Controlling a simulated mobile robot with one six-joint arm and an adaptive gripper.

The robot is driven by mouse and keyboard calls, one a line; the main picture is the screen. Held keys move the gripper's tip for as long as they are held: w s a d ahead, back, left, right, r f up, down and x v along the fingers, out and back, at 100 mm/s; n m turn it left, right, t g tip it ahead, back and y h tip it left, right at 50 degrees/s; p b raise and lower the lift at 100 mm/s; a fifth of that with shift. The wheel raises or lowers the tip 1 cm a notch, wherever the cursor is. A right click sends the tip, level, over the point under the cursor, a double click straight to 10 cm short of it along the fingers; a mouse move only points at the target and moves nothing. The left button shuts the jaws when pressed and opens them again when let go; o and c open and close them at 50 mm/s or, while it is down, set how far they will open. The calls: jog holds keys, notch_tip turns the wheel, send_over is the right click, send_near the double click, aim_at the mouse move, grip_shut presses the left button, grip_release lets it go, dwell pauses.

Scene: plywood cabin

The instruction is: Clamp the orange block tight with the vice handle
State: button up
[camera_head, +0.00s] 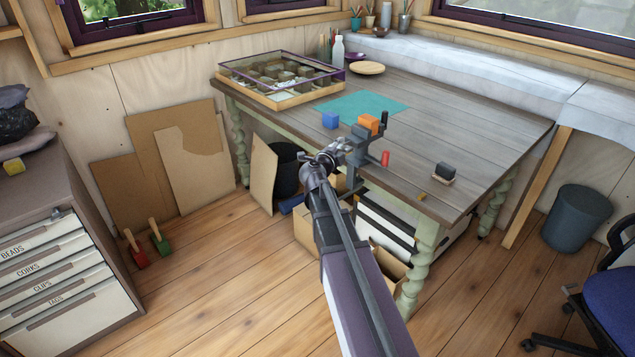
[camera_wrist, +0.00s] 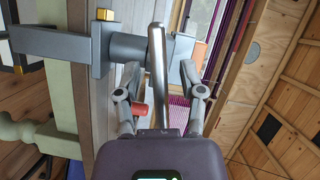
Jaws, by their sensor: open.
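The orange block (camera_head: 368,123) sits at the top of the grey vice (camera_head: 357,143) on the front edge of the workbench; part of it shows in the wrist view (camera_wrist: 200,52). In the wrist view a silver bar (camera_wrist: 157,65), which looks like the vice handle, stands between my fingers. My gripper (camera_wrist: 159,82) is open, with a finger on each side of this bar; I cannot tell whether either touches it. In the head view my gripper (camera_head: 328,160) is just left of the vice. Whether the jaws press on the block is unclear.
A blue block (camera_head: 330,120) and a teal mat (camera_head: 362,106) lie behind the vice. A red knob (camera_head: 385,158) shows right of it. A dark block (camera_head: 445,171) is farther right on the workbench (camera_head: 480,125). Boxes (camera_head: 307,232) stand below.

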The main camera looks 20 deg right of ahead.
jog(key=shift+n+p, duration=0.3)
jog(key=shift+n, duration=0.1)
